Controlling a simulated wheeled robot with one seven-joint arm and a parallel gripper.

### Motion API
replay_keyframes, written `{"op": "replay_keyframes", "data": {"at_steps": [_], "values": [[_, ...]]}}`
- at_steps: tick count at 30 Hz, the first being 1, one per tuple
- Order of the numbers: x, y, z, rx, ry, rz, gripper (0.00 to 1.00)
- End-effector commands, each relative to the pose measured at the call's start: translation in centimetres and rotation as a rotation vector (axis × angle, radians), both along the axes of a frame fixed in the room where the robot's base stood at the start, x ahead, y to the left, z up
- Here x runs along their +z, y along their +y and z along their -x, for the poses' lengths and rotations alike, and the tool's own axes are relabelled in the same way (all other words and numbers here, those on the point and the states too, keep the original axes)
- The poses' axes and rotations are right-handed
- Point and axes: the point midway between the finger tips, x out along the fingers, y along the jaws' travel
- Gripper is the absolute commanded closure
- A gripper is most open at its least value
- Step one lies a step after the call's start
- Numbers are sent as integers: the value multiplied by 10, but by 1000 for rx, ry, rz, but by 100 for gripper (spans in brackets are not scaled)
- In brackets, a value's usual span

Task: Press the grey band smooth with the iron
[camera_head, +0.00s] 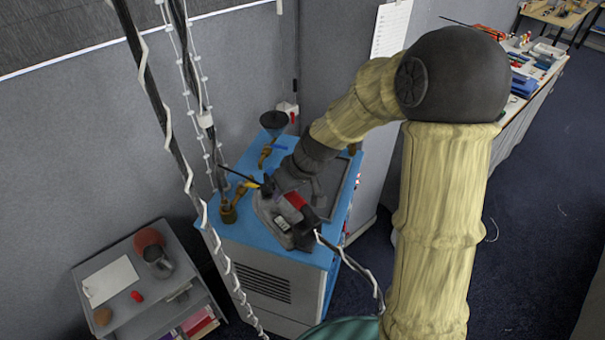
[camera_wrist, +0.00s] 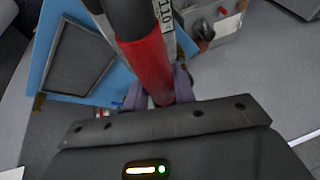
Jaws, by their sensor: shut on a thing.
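My gripper (camera_head: 283,192) is over the blue-topped cabinet in the head view. In the wrist view my gripper (camera_wrist: 158,92) is shut around a red handle with black and white parts, apparently the iron (camera_wrist: 149,64). The iron (camera_head: 295,200) shows in the head view as a red piece amid dark grey parts, partly covered by my gripper. Its sole is hidden, so I cannot tell whether it touches anything. I cannot pick out the grey band for certain.
The cabinet's blue top (camera_head: 230,182) has a dark framed panel (camera_wrist: 82,62), brass-coloured fittings (camera_head: 229,212) and a dark funnel (camera_head: 274,120). A grey shelf unit (camera_head: 120,310) stands lower left. A long workbench (camera_head: 535,80) is at right.

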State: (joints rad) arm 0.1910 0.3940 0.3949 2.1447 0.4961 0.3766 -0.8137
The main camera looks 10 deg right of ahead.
Motion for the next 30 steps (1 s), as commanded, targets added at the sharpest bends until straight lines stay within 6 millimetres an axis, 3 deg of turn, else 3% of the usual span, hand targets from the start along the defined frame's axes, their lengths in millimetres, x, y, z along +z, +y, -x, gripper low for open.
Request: {"op": "replay_keyframes", "data": {"at_steps": [9,15,24,30], "values": [[-38,62,40,521,0,-4,100],[-68,87,58,757,-2,-3,100],[-104,104,71,918,-3,-1,100],[-115,109,74,960,-4,-1,100]]}}
